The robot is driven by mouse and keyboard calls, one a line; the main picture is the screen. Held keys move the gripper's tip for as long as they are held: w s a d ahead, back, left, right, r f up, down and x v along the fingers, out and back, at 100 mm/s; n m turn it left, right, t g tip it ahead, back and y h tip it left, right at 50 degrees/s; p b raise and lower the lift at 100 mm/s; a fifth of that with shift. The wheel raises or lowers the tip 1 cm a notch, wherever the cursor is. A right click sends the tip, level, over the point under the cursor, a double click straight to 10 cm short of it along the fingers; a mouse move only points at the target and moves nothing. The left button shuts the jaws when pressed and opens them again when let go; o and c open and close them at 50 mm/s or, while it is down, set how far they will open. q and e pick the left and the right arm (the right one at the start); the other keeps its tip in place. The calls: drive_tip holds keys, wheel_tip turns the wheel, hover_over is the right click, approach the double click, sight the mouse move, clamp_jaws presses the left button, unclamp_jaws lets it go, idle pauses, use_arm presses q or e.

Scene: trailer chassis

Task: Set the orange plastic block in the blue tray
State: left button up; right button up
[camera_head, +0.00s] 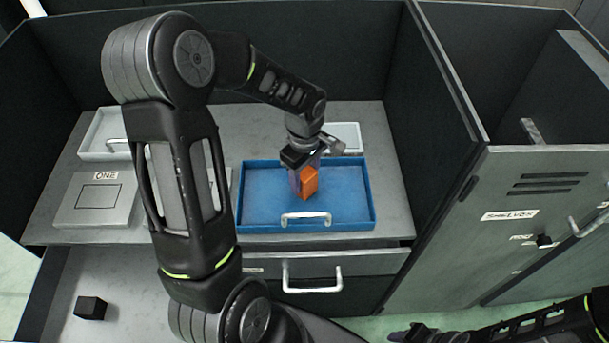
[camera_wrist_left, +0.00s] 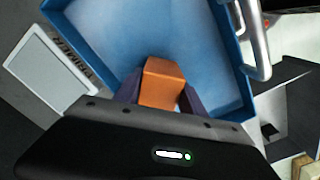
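The orange plastic block (camera_head: 308,182) is between the fingers of my left gripper (camera_head: 302,178), over the blue tray (camera_head: 347,224). The block also shows in the left wrist view (camera_wrist_left: 161,84), with a dark finger on each side touching it. The gripper is shut on the block. The blue tray fills much of the left wrist view (camera_wrist_left: 232,60) beneath the block. I cannot tell whether the block touches the tray floor. My right arm shows at the lower right of the head view, and its gripper (camera_head: 412,334) is too dark and cut off to read.
A white tray (camera_head: 92,151) stands at the back left, and another pale tray (camera_head: 350,135) is behind the blue one. A plate marked ONE (camera_head: 97,199) lies at left. A black cube (camera_head: 90,307) sits lower left. Dark panels enclose the worktop. A grey cabinet (camera_head: 545,165) stands at right.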

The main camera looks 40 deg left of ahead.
use_arm(q)
drive_tip(key=o, duration=0.4)
drive_tip(key=shift+r, duration=0.1)
wheel_tip(320, 180, up, 12)
drive_tip(key=shift+r+b, duration=0.1)
drive_tip(key=shift+b, duration=0.3)
idle(0.6)
